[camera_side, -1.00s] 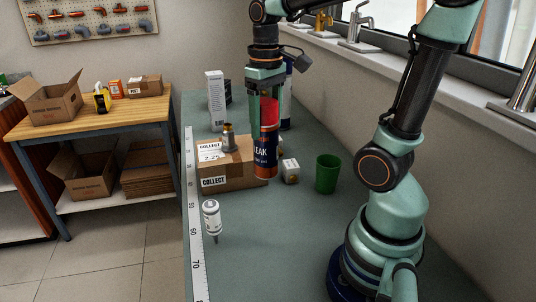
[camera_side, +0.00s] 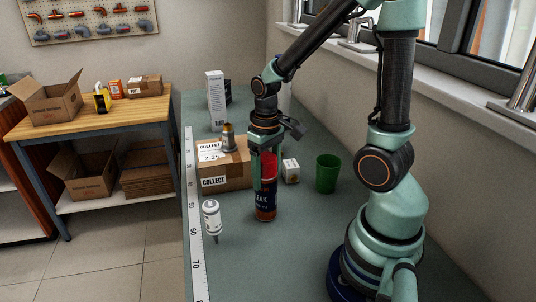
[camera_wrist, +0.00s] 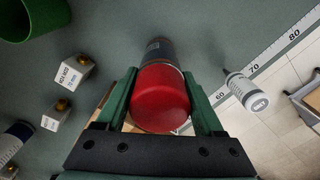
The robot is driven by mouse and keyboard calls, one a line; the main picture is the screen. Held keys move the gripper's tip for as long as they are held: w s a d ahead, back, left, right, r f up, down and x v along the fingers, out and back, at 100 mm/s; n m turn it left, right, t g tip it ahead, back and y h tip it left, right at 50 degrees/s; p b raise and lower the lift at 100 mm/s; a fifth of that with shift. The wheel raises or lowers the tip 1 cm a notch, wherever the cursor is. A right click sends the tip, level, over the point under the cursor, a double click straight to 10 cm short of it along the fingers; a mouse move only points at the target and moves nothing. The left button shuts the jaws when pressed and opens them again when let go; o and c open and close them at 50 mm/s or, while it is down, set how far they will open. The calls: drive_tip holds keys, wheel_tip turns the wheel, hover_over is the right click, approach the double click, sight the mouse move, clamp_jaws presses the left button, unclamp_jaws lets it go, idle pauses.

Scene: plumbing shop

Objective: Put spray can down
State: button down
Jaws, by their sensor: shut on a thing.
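The spray can (camera_side: 265,202), with a red cap and a dark blue and orange body, is upright in front of the cardboard box in the side view. My gripper (camera_side: 264,178) is shut on its upper part from above. In the wrist view the red cap (camera_wrist: 160,100) sits between the two green fingers of my gripper (camera_wrist: 161,84), and the dark body shows beyond it. The can's base is at or just above the bench top (camera_side: 300,245); I cannot tell whether it touches.
The cardboard box (camera_side: 222,180) stands close behind the can, with a brass-topped fitting (camera_side: 229,140) on it. A white bottle (camera_side: 211,218) is left, near the measuring strip (camera_side: 195,245). The front bench is clear.

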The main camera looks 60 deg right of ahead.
unclamp_jaws()
drive_tip(key=shift+f, duration=0.1)
wheel_tip(320, 180, up, 12)
drive_tip(key=shift+r, duration=0.1)
drive_tip(key=shift+a+r, duration=0.15)
drive_tip(key=shift+a, duration=0.1)
drive_tip(key=a+r+n+t, duration=0.1)
drive_tip(key=a+n+t, duration=0.1)
drive_tip(key=a+t, duration=0.3)
drive_tip(key=shift+s+a+r+t, duration=0.2)
drive_tip(key=shift+a+r+t, duration=0.15)
drive_tip(key=shift+a, duration=0.75)
